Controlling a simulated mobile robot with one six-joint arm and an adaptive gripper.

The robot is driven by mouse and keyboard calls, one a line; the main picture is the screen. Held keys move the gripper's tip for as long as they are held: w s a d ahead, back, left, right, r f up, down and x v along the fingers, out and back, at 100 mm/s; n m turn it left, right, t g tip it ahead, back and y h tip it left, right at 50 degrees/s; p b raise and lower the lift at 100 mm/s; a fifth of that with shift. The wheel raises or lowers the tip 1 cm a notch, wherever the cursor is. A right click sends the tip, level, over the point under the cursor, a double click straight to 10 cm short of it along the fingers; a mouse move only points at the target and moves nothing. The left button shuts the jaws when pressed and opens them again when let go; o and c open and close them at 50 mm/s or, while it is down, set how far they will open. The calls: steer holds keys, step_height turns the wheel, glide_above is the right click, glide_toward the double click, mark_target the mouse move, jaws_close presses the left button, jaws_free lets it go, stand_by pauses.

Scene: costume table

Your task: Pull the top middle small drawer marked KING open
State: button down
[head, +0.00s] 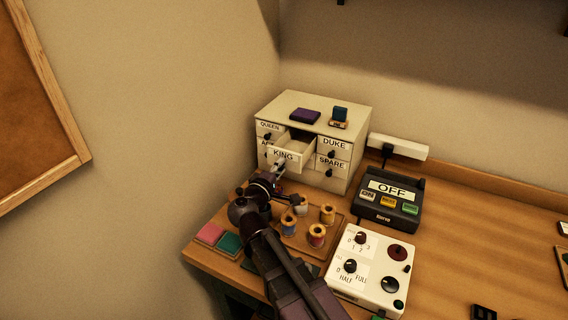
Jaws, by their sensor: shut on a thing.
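The small drawer marked KING (283,154) stands out from the top middle of the cream drawer cabinet (352,110). It is pulled well forward, and its open inside shows behind the front. My gripper (279,172) is at the front of this drawer, shut on its knob. The knob itself is mostly hidden by the fingers. The drawers marked QUEEN (269,127), DUKE (334,144) and SPARE (331,164) are shut around it.
Thread spools (317,234) stand on a wooden tray (296,245) beside my arm. A box marked OFF (391,190) and a white control panel (368,268) stand to the right. Pink and green pads (229,243) lie at left.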

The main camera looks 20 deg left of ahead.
steer(key=shift+c, duration=2.4)
jaws_free()
steer(key=shift+s, duration=0.15)
steer(key=s, duration=1.1)
steer(key=shift+s+a, duration=0.3)
steer(key=shift+a, duration=0.15)
steer(key=shift+s, duration=0.15)
